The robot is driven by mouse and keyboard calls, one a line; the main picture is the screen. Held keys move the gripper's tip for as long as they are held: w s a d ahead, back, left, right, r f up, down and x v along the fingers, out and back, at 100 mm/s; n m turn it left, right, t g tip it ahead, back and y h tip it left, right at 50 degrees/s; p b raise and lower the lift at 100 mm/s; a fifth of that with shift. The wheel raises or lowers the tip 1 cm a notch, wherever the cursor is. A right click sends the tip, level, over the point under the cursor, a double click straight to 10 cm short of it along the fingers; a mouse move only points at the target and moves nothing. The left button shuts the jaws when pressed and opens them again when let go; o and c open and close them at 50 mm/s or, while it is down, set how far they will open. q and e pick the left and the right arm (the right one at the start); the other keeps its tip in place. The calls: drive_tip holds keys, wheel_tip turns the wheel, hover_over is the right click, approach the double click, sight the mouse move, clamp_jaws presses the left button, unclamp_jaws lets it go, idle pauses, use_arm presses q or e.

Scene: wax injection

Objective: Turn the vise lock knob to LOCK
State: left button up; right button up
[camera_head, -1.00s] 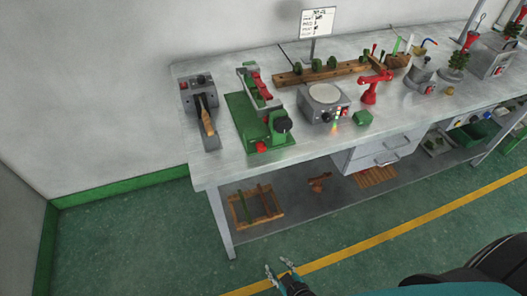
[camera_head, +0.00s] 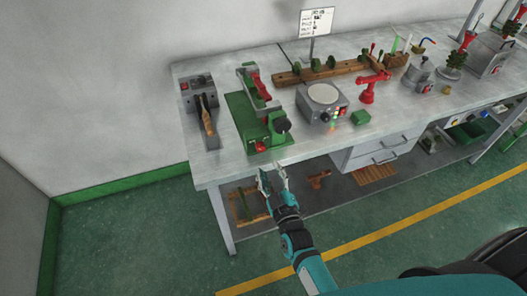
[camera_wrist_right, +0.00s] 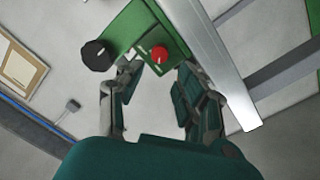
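The green vise (camera_head: 257,115) stands near the front left of the workbench. Its red lock knob (camera_head: 261,146) is low on the front end, with a black round handwheel (camera_head: 282,125) beside it. In the right wrist view the red knob (camera_wrist_right: 159,54) shows ahead, between the finger lines, and the black handwheel (camera_wrist_right: 97,55) is to its left. My right gripper (camera_head: 272,174) is open and empty, just in front of the bench's front edge and short of the knob. The marking on the knob is too small to read. My left gripper is not in view.
Left of the vise is a grey device with a wooden-handled lever (camera_head: 208,120). Right of it are a grey round-plate unit (camera_head: 323,100), a small green block (camera_head: 360,117) and a red stand (camera_head: 371,88). The bench's front edge (camera_head: 305,153) lies close to the gripper.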

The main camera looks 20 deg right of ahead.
sight(262, 150)
drive_tip(key=w, duration=0.7)
drive_tip(key=shift+w+d+p, duration=0.1)
drive_tip(key=shift+w+p, duration=0.2)
drive_tip(key=shift+c, duration=0.4)
clamp_jaws()
